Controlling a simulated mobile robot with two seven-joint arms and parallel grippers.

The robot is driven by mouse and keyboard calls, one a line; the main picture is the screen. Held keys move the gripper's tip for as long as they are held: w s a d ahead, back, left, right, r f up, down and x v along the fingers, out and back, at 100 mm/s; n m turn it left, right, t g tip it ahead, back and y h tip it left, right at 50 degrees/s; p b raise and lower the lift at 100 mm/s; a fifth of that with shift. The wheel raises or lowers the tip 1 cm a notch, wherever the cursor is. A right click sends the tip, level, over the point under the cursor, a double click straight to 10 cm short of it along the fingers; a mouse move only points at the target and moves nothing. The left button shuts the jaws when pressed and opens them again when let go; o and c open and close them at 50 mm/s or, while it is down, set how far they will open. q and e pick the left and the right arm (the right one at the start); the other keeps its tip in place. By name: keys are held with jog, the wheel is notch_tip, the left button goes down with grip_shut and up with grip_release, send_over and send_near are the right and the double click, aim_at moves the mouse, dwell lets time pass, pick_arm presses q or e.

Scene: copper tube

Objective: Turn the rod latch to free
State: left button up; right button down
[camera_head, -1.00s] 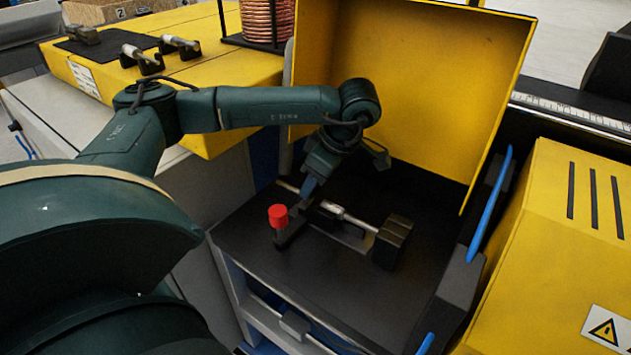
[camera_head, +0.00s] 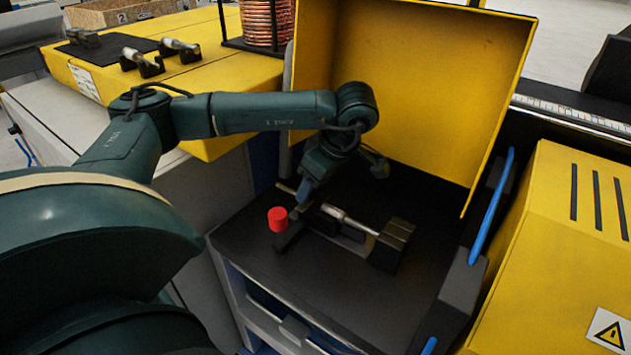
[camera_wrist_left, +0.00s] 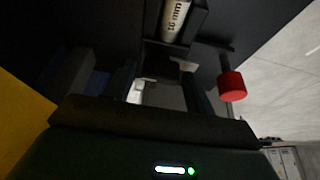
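The latch fixture sits on the black bench top in the head view. It has a red knob (camera_head: 278,219) at its left end, a silver rod (camera_head: 352,221) and a black block (camera_head: 392,245) at its right end. My left gripper (camera_head: 303,203) is low over the fixture's left end, just right of the red knob. In the left wrist view the red knob (camera_wrist_left: 232,86) is right of the fingers, outside them. The fingers look apart, with a pale plate (camera_wrist_left: 165,93) beyond the gap. Contact with the latch is hidden in shadow. My right gripper is not in view.
A yellow hood (camera_head: 420,90) stands open behind the fixture. A blue handle (camera_head: 490,205) and a yellow cabinet (camera_head: 560,250) are at the right. A tube marked 16 mm (camera_wrist_left: 175,15) shows in the wrist view. The bench top in front of the fixture is clear.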

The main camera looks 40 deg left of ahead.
pick_arm(q)
jog(key=shift+o, duration=0.7)
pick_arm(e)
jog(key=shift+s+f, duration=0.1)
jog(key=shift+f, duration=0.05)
pick_arm(q)
jog(key=shift+d+r, duration=0.1)
jog(key=shift+r, duration=0.15)
jog(key=p+v, duration=0.2)
jog(key=v, duration=1)
jog(key=shift+d+r, duration=0.15)
jog(key=shift+r, duration=0.15)
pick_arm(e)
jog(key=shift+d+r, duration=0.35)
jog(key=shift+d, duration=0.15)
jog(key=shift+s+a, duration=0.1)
